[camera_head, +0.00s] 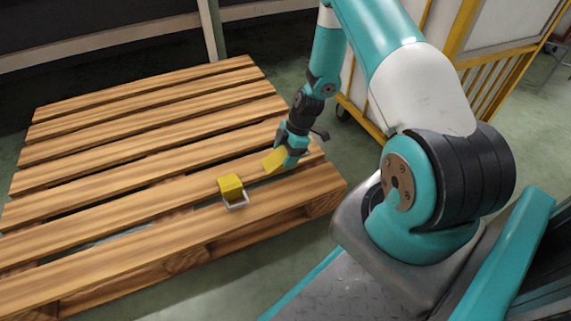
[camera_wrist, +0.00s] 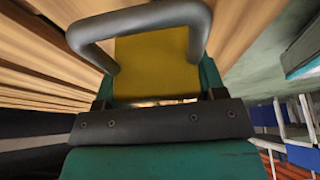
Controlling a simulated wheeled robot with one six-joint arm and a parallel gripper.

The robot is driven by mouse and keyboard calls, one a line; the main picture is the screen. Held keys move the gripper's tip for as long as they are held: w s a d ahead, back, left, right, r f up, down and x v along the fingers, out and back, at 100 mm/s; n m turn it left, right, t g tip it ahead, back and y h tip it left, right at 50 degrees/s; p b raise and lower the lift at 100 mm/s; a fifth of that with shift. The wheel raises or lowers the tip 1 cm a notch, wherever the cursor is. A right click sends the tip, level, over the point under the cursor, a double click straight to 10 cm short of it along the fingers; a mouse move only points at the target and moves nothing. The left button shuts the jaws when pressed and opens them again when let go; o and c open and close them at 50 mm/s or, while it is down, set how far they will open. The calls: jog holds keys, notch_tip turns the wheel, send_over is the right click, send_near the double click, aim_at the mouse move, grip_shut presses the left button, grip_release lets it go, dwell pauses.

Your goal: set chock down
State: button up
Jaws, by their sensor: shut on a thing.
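My gripper (camera_head: 285,157) is shut on a yellow chock (camera_head: 273,161) low over the near right part of the wooden pallet (camera_head: 150,215). Whether the held chock touches the boards I cannot tell. In the wrist view the held chock (camera_wrist: 155,62) fills the space between the teal fingers, and its bent grey handle (camera_wrist: 140,19) shows at the top. A second yellow chock (camera_head: 231,187) with a grey handle stands on the pallet near its front edge, left of and nearer than the held one.
The pallet boards left of and behind the chocks are bare, with dark gaps between them. A yellow-framed cart (camera_head: 470,60) on wheels stands behind the arm at the right. A post (camera_head: 212,30) and rail are at the pallet's far side.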

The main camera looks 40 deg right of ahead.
notch_tip(320, 180, down, 4)
jog(key=shift+r+b, duration=0.25)
jog(key=shift+b, duration=0.5)
jog(key=shift+r, duration=0.1)
jog(key=o, duration=1.1)
